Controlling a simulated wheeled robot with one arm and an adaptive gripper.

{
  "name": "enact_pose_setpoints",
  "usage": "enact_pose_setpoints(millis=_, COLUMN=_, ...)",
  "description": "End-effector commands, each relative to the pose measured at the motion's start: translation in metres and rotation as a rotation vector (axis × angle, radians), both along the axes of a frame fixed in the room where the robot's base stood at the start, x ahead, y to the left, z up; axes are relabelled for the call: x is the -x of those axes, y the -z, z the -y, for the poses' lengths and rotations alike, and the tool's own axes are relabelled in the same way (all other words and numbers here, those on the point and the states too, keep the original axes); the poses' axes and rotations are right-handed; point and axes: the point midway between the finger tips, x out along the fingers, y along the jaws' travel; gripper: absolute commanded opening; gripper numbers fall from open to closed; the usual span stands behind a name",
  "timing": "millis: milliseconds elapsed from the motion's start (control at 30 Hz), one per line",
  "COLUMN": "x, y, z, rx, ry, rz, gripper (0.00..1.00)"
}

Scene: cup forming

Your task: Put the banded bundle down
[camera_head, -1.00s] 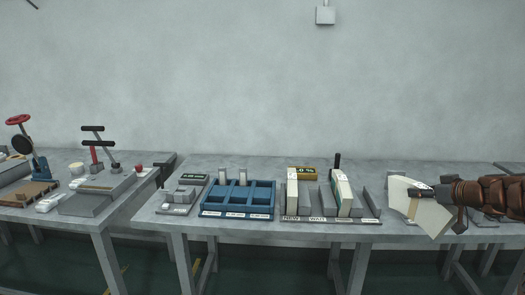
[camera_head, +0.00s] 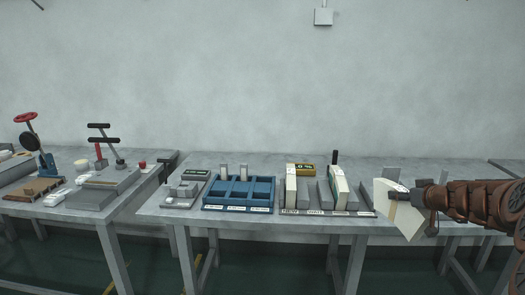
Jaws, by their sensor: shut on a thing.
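My gripper (camera_head: 411,194) is at the right of the head view, above the right part of the table. It is shut on a cream-white bundle (camera_head: 386,195), which hangs tilted from the jaws with a tan part at its lower right. The bundle's band cannot be made out clearly. The grey rack with upright dividers (camera_head: 362,207) stands just left of the held bundle. Two cream stacks stand in that rack, the left stack (camera_head: 291,188) and the middle stack (camera_head: 342,188). Labels run along the rack's front edge.
A blue compartment tray (camera_head: 237,193) sits left of the rack, with a small grey scale-like device (camera_head: 186,190) beyond it. A yellow-framed display (camera_head: 304,169) stands behind the rack. A second table (camera_head: 70,211) holds presses and tools.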

Motion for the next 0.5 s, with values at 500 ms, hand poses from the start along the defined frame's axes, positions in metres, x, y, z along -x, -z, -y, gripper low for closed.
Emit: enact_pose_setpoints(millis=500, x=-0.014, y=0.023, z=-0.064, rx=-0.007, ry=0.126, rz=0.005, gripper=0.00)
